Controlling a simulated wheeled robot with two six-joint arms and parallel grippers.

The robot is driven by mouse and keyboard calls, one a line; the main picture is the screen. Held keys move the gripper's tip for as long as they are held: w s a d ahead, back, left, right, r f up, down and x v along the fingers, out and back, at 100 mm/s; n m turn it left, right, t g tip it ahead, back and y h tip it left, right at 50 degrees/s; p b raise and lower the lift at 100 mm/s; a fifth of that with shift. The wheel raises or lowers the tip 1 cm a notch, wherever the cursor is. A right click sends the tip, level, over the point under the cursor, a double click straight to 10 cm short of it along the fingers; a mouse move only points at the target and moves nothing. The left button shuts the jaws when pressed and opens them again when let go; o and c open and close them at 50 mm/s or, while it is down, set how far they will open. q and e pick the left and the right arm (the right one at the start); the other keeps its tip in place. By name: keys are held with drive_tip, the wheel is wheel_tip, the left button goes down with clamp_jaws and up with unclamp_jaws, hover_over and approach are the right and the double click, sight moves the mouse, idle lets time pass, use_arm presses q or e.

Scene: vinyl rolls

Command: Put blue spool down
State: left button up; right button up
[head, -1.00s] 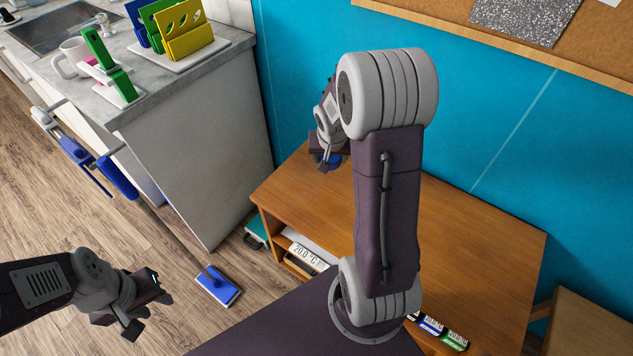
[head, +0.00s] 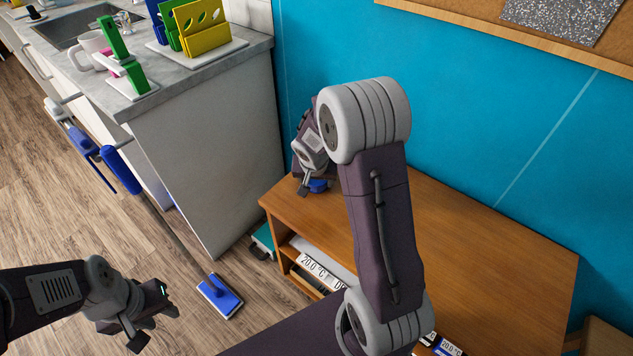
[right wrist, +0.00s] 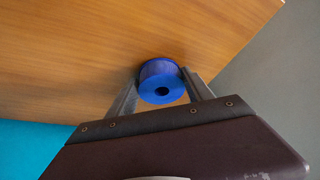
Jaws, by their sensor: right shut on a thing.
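The blue spool (right wrist: 160,72) sits between the two fingers of my right gripper (right wrist: 162,82) in the right wrist view, its round end with a dark hole facing the camera. In the head view the spool (head: 319,186) is partly hidden by my right gripper (head: 310,187), over the back left part of the wooden table (head: 480,250). The gripper is shut on it. The spool is close to the tabletop; I cannot tell whether it touches. My left gripper (head: 153,328) is open and empty above the floor at lower left.
The table's middle and right are largely clear, partly behind my right arm. A blue wall (head: 450,120) rises behind it. A shelf with labelled boxes (head: 318,268) is under the tabletop. A counter (head: 200,150) stands left. A blue-headed mop (head: 219,295) rests on the floor.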

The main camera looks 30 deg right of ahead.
drive_tip(key=shift+f, duration=0.15)
drive_tip(key=o, duration=1.8)
drive_tip(key=shift+c, duration=0.2)
drive_tip(key=shift+r+p, duration=0.3)
drive_tip(key=shift+r, duration=0.1)
drive_tip(key=p+v, duration=0.4)
drive_tip(key=v, duration=0.7)
drive_tip(key=s+a+f+n+g+y, duration=0.1)
drive_tip(key=s+a+f+n, duration=0.1)
drive_tip(key=s, duration=0.5)
drive_tip(key=s+a+f+n+g+y, duration=0.1)
drive_tip(key=s+a+f+n, duration=0.1)
drive_tip(key=s+a+n, duration=0.2)
drive_tip(key=s+a, duration=0.2)
drive_tip(key=s, duration=0.1)
drive_tip(key=shift+s+a+f+n+g+y, duration=0.15)
drive_tip(key=shift+a+f+n+g+y, duration=0.15)
drive_tip(key=shift+y, duration=0.1)
